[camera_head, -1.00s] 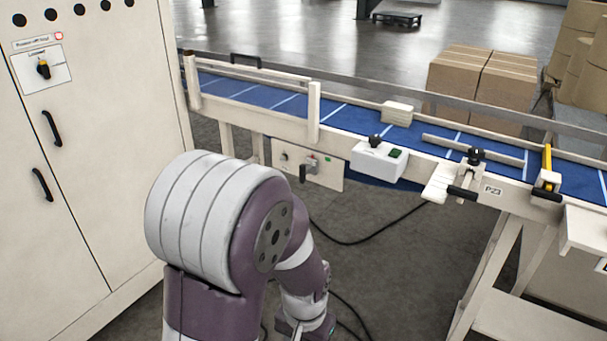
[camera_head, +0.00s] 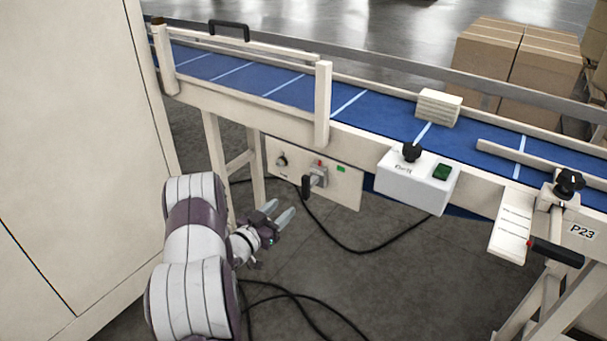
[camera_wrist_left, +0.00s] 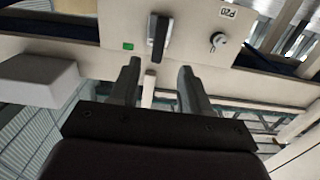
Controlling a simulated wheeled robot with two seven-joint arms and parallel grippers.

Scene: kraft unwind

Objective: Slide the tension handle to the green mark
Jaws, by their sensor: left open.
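A black handle (camera_head: 306,187) sticks out from a grey bracket on the cream panel (camera_head: 349,189) below the conveyor; I take it as the tension handle. The green mark (camera_head: 341,169) is on this panel, to the right of the handle. A small red spot (camera_head: 319,163) is above the bracket. My left gripper (camera_head: 280,211) is open and empty, below and left of the handle, apart from it. In the left wrist view the picture is upside down: the handle (camera_wrist_left: 157,38) is ahead of my open fingers (camera_wrist_left: 160,68), with the green mark (camera_wrist_left: 128,46) beside it. My right gripper is out of view.
A small knob (camera_head: 282,160) is on the panel's left. A white control box (camera_head: 415,187) hangs at the conveyor's edge, right of the panel. Black cables (camera_head: 375,245) lie on the floor. A pale cabinet (camera_head: 70,150) stands at left. A conveyor leg (camera_head: 216,165) is near my left arm.

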